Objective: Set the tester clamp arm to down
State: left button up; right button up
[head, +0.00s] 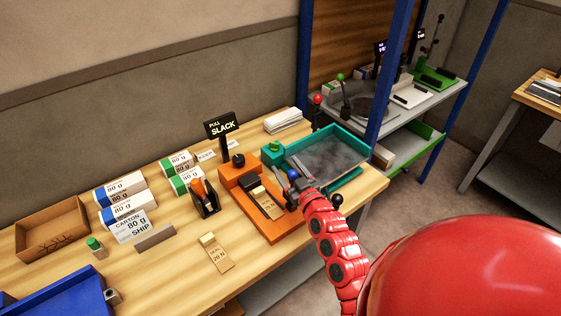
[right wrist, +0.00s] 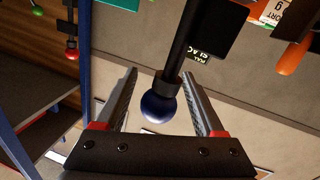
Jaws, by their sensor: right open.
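The orange tester (head: 270,219) stands on the wooden bench, with a tan strip marked 20 N on it and a black display reading "PULL SLACK" (head: 222,126) behind. The clamp arm's blue ball knob (head: 293,174) shows at the tester's right side. In the right wrist view the blue knob (right wrist: 158,108) ends a black rod. My right gripper (head: 290,181) is open, and its fingers (right wrist: 148,75) lie on either side of the knob, with gaps visible. Whether they touch it is unclear. My gripper partly hides the arm, so its tilt is hard to judge. My left gripper is out of view.
A teal tray (head: 348,139) stands close behind and right of the tester. An orange-and-black tool in a holder (head: 205,198), white-and-blue reams (head: 120,190) and a loose tan strip (head: 217,252) lie to the left. A blue post (head: 384,85) rises beyond the bench.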

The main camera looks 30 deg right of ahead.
jog(key=shift+s+r, duration=0.1)
grip_shut()
dwell(0.3)
dwell(1.1)
